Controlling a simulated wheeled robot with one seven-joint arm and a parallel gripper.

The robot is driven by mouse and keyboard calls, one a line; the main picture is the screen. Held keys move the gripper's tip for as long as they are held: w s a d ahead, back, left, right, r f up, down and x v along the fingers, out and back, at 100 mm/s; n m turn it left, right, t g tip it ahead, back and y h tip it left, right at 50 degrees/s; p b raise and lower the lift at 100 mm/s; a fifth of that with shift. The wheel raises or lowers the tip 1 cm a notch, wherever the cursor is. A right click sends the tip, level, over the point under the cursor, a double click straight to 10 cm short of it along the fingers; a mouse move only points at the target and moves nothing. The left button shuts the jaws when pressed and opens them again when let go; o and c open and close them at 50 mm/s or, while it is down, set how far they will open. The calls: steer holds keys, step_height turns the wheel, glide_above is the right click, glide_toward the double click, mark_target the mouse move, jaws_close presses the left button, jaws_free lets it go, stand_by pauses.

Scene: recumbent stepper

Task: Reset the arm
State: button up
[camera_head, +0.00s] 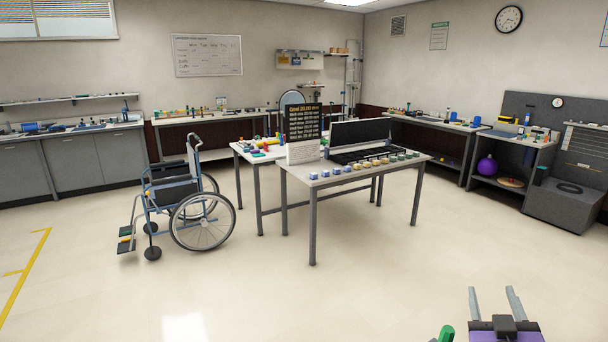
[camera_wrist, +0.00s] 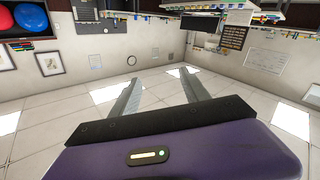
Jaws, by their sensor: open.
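My gripper (camera_head: 494,303) shows at the bottom right of the head view, with a purple body and two grey fingers. The fingers are apart and nothing is between them. In the wrist view my gripper (camera_wrist: 161,93) is also open and empty, and the room appears upside down behind it. In the head view it is over open floor, well in front of the tables and touching nothing.
A table (camera_head: 312,217) with a row of small coloured items stands mid-room. A wheelchair (camera_head: 190,205) is left of it. A dark grey machine (camera_head: 565,190) stands at the right wall. The near floor (camera_head: 230,290) is clear.

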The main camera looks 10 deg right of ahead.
steer(key=s+a+f+n+t+y, duration=0.35)
steer(key=s+a+y, duration=0.45)
steer(key=s+a, duration=1.2)
steer(key=s+a+f+g, duration=0.2)
steer(key=s, duration=0.8)
steer(key=s+a+f+m+g, duration=0.1)
steer(key=s+a+f+g, duration=0.1)
steer(key=s, duration=0.8)
steer(key=shift+f+g+y, duration=0.3)
steer(key=shift+f+g, duration=0.05)
steer(key=shift+f, duration=0.05)
